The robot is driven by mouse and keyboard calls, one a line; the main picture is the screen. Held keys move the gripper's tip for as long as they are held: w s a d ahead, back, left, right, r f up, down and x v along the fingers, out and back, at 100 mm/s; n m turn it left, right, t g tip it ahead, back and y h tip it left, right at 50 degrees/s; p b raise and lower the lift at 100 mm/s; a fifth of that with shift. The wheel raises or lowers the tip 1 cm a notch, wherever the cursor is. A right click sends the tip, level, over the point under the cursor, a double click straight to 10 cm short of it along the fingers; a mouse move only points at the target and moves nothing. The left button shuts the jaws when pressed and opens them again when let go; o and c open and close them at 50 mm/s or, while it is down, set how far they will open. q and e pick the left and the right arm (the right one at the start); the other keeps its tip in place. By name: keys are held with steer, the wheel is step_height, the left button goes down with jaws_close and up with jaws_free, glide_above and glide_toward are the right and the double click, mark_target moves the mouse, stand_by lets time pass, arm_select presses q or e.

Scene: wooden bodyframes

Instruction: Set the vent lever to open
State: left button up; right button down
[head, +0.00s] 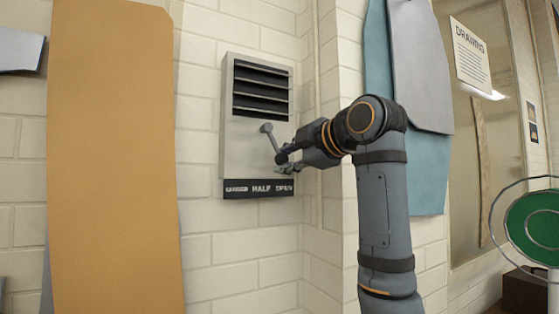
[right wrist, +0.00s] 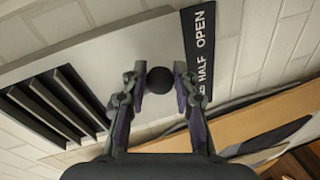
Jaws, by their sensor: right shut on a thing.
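The grey vent panel (head: 236,150) is on the white brick wall, with dark louvres (head: 262,90) in its upper half. Its lever (head: 269,137) runs from a pivot below the louvres down and to the right. A dark strip (head: 258,188) along the bottom reads CLOSED, HALF, OPEN from left to right. My right gripper (head: 287,161) is shut on the lever's black ball knob (right wrist: 160,80), which shows between the two fingers in the right wrist view. The lever leans to the right of straight down, towards the HALF–OPEN side. My left gripper is not in view.
A tall tan board (head: 112,160) stands left of the vent. A wall corner lies just right of the panel, with teal (head: 378,60) and grey (head: 420,65) sheets beyond it. A green round thing (head: 533,225) is at the far right.

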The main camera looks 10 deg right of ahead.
steer(key=shift+w+d+r+n+h+p, duration=0.2)
steer(key=shift+d+r+n, duration=0.15)
steer(key=shift+n, duration=0.35)
steer(key=shift+w+d+r+n+h+p, duration=0.1)
steer(key=shift+d+r+n+h+p, duration=0.25)
steer(key=shift+n, duration=0.35)
steer(key=shift+d+f, duration=0.1)
steer(key=c, duration=1.3)
jaws_free()
steer(key=shift+s, duration=0.1)
steer(key=shift+o, duration=1.4)
steer(key=shift+s, duration=0.15)
steer(key=v, duration=1.2)
